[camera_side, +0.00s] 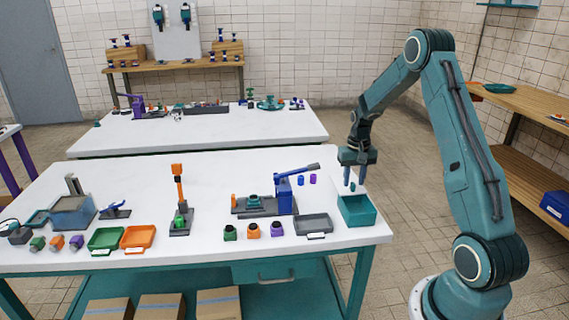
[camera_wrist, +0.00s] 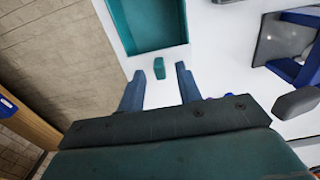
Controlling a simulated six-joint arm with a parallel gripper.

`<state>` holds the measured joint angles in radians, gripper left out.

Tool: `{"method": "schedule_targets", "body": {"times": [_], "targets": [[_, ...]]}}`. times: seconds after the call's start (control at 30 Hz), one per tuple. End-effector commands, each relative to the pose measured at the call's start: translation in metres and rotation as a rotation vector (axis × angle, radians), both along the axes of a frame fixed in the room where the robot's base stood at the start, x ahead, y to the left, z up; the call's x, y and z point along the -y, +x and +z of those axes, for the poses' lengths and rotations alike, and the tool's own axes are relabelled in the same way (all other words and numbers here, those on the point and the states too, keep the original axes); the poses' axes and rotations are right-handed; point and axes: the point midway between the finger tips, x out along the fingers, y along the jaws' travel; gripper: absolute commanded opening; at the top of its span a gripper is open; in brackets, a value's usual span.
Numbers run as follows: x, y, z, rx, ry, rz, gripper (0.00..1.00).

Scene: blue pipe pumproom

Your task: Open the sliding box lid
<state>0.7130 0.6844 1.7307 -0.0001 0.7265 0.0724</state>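A teal rectangular box (camera_side: 357,211) stands at the right end of the white table; its walls and recessed inside show in the wrist view (camera_wrist: 124,30). I cannot tell a separate lid on it. A small teal block (camera_wrist: 159,68) shows just off the box's edge against white, and it also shows in the side view (camera_side: 352,187). My gripper (camera_side: 355,185) points down behind the box. Its fingers (camera_wrist: 159,72) are apart, with the small teal block between or just beyond their tips. A gap shows on each side of the block, so nothing is held.
A grey tray (camera_side: 314,225) is left of the box. A blue lever press (camera_side: 285,193) and small blue and purple cylinders (camera_side: 313,179) stand behind it. Green (camera_side: 106,239) and orange (camera_side: 138,238) trays are farther left. The table's right edge is close to the box.

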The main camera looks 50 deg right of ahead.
Motion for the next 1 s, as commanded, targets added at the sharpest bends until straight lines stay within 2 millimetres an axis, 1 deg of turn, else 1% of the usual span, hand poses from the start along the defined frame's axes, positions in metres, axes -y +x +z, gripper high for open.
{"method": "schedule_targets", "body": {"times": [0.27,0.5,0.7,0.83,1.0], "targets": [[0.001,0.001,0.040,0.004,-0.004,0.000,0.35],[0.001,0.001,0.082,0.005,-0.004,0.000,0.35],[0.000,0.001,0.110,0.004,-0.002,0.000,0.35],[0.000,0.000,0.120,0.001,-0.001,0.001,0.35],[0.000,0.000,0.127,0.001,-0.001,0.000,0.35]]}}
